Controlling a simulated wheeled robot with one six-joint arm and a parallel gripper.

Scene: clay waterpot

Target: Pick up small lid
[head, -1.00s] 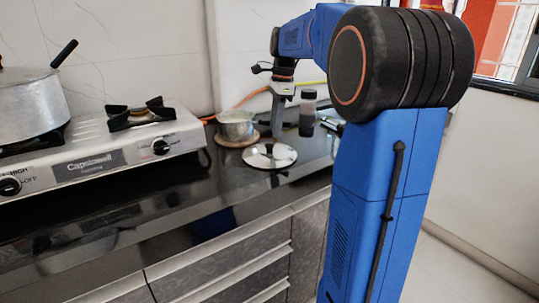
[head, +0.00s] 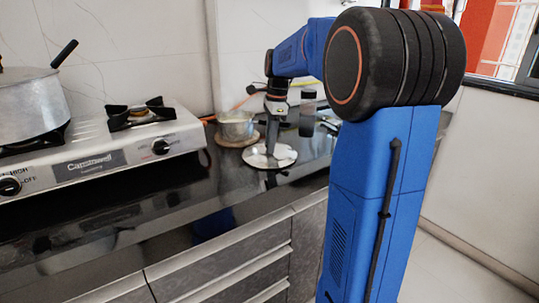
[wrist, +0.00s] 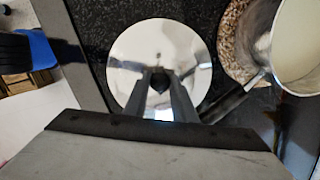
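The small lid (head: 256,160) is a round, shiny metal disc lying flat on the black counter, right of the stove. In the wrist view the lid (wrist: 135,50) lies under my gripper, with its small dark knob (wrist: 158,83) between the fingers. My gripper (head: 273,150) points down over the lid in the head view. In the wrist view the two fingers of my gripper (wrist: 158,73) stand apart, one on each side of the knob. Whether they touch the knob is hard to see.
A small metal pan (head: 235,127) stands on a round mat (head: 228,142) behind and left of the lid; its handle (wrist: 232,97) runs close to the right finger. A dark bottle (head: 307,115) stands at the right. A stove (head: 85,160) with a large pot (head: 32,108) is at the left.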

